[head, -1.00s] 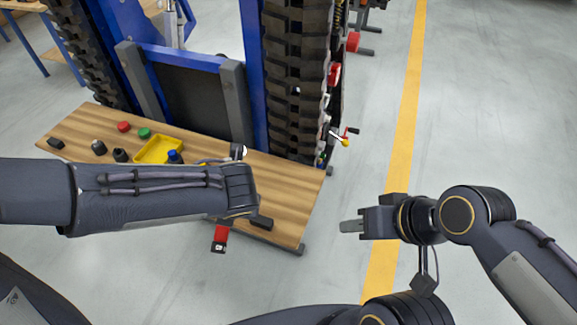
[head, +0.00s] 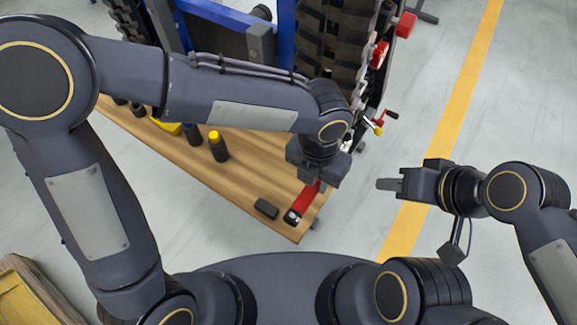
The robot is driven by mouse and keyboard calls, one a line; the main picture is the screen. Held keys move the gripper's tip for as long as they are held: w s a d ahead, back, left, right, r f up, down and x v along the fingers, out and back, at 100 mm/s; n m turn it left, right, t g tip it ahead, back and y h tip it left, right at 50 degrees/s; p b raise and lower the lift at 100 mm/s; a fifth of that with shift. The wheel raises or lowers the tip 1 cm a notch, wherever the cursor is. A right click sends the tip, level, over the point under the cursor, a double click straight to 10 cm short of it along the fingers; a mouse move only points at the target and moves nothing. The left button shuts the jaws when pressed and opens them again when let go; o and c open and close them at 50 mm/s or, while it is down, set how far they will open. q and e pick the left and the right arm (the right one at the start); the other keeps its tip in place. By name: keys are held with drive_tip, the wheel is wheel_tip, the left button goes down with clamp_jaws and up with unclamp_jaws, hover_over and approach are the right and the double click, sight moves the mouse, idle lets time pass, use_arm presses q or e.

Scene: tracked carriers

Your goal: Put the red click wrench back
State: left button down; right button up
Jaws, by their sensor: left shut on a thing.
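The red click wrench (head: 304,201) shows as a red handle with a dark end, over the right front corner of the wooden bench (head: 255,170). My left gripper (head: 316,178) is shut on it, and the gripper and forearm hide the rest of the wrench. I cannot tell whether its dark end touches the bench top. My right gripper (head: 390,185) is held out over the floor to the right, apart from the wrench. It is seen edge-on, so its jaw opening is unclear.
A tracked carrier with a black rubber track (head: 325,35) stands behind the bench. A yellow-capped bottle (head: 218,147) and a black block (head: 266,208) sit on the bench.

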use_arm(q)
drive_tip(key=shift+w+a+f+p, duration=0.1)
drive_tip(key=shift+w+a+f, duration=1)
drive_tip(key=shift+f, duration=0.7)
drive_tip(key=shift+w+a+f+p, duration=0.1)
drive_tip(key=shift+w+a+f, duration=0.95)
drive_tip(key=shift+f, duration=0.75)
drive_tip(key=shift+w+a+f+p, duration=0.1)
drive_tip(key=shift+w+a+f, duration=0.75)
drive_tip(key=shift+a+f, duration=0.7)
drive_tip(key=shift+d+f, duration=0.25)
drive_tip(key=shift+f, duration=0.05)
drive_tip(key=c, duration=1.1)
unclamp_jaws()
drive_tip(key=shift+c, duration=0.2)
